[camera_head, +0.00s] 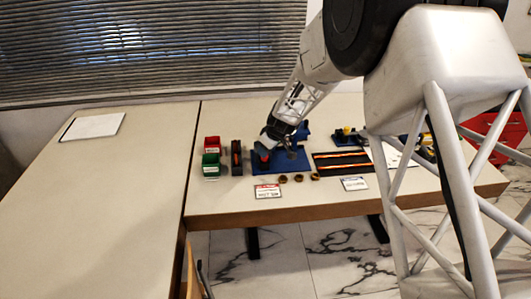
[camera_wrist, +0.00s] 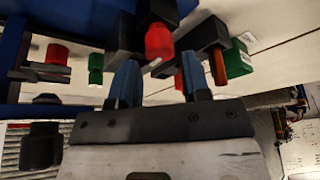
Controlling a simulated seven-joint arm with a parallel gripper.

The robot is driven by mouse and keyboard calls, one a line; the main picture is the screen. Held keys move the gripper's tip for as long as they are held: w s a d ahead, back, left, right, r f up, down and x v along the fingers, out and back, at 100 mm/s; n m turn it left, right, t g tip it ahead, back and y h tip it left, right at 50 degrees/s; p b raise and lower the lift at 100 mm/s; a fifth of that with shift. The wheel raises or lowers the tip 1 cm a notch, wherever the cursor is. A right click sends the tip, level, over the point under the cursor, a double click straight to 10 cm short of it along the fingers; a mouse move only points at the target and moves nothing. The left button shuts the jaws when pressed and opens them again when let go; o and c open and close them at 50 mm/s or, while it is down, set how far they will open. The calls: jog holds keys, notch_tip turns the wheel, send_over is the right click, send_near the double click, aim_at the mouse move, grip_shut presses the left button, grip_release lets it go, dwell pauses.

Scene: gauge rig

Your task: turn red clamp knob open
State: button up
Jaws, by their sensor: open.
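A red knob (camera_wrist: 159,42) hangs from a dark clamp block in the upper middle of the wrist view. In the head view, a red part (camera_head: 264,156) shows just below my gripper on the blue rig base (camera_head: 257,170). My gripper (camera_wrist: 160,76) is open and empty, its two blue fingers apart. The red knob appears in the gap between the fingertips, slightly beyond them; I cannot tell whether they touch it. In the head view my gripper (camera_head: 267,147) is over the left part of the rig, and its fingers are largely hidden.
A second red knob (camera_wrist: 57,54) and a green part (camera_wrist: 95,66) are at the wrist view's left. Red (camera_head: 212,143) and green (camera_head: 211,161) bins stand left of the rig. Several brown rings (camera_head: 299,178) lie in front. The left table is mostly clear.

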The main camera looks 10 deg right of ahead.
jog(key=v, duration=0.5)
jog(key=shift+r, duration=0.1)
dwell(0.3)
jog(key=s+d+r+m+h, duration=0.1)
jog(key=s+d+r+m, duration=0.1)
jog(key=s+r, duration=0.75)
jog(key=s+d+r+m, duration=0.1)
jog(key=s+r+m, duration=0.1)
jog(key=s+r, duration=0.75)
jog(key=s+d+r+m+h, duration=0.1)
jog(key=s+d+m, duration=0.1)
jog(key=s, duration=1.2)
jog(key=s+d+m+h, duration=0.1)
jog(key=s+d+m, duration=0.1)
jog(key=s, duration=1.1)
jog(key=shift+s+r+m, duration=0.35)
jog(key=shift+r+m, duration=0.05)
jog(key=shift+m, duration=0.3)
